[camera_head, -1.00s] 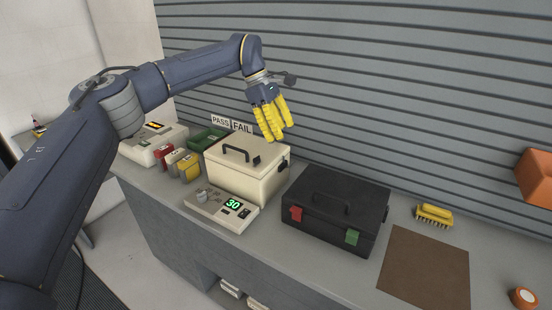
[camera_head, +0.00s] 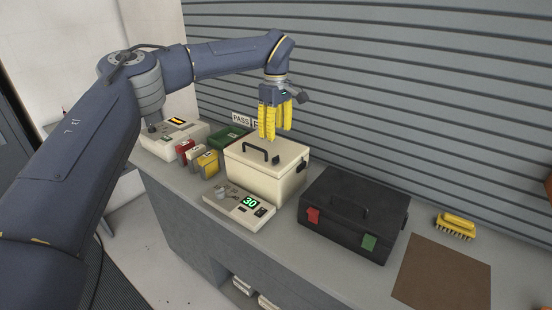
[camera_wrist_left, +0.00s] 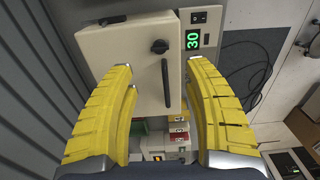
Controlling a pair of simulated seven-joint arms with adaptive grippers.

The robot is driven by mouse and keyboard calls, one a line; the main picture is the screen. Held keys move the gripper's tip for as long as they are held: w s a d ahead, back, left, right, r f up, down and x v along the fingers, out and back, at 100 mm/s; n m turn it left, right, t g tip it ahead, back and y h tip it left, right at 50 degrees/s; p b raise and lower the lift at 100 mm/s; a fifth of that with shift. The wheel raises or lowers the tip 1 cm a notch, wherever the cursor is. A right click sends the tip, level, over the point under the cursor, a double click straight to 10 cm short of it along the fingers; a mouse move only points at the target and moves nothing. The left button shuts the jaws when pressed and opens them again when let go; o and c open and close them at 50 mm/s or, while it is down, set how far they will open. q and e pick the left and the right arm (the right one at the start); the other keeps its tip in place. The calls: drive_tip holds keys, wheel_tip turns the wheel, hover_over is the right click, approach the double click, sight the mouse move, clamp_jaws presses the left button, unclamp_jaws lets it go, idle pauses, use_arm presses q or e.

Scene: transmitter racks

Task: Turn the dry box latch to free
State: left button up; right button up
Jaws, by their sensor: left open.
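The cream dry box (camera_head: 262,181) stands on the bench with a black carry handle (camera_head: 254,149) on its lid. A small dark latch knob (camera_head: 276,160) sits on the lid beside the handle. In the left wrist view the latch (camera_wrist_left: 160,46) is a round black knob with a bar, near the handle (camera_wrist_left: 165,84) on the cream lid (camera_wrist_left: 125,50). My left gripper (camera_head: 272,137) is open and empty, its yellow fingers pointing down above the lid. In the left wrist view the latch lies beyond the fingertips (camera_wrist_left: 163,75), between the finger lines. My right gripper is not in view.
A control unit (camera_head: 232,207) showing 30 is in front of the box. A black case (camera_head: 345,228) stands to its right, a green tray (camera_head: 229,138) and small red and yellow blocks to its left. PASS sign (camera_head: 241,119) and slatted wall lie behind. A brush (camera_head: 455,225) and brown mat (camera_head: 440,272) are further right.

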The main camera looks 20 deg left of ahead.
sight(276, 158)
use_arm(q)
wheel_tip(276, 158, down, 10)
drive_tip(key=shift+f, duration=0.1)
idle(0.4)
clamp_jaws()
idle(0.4)
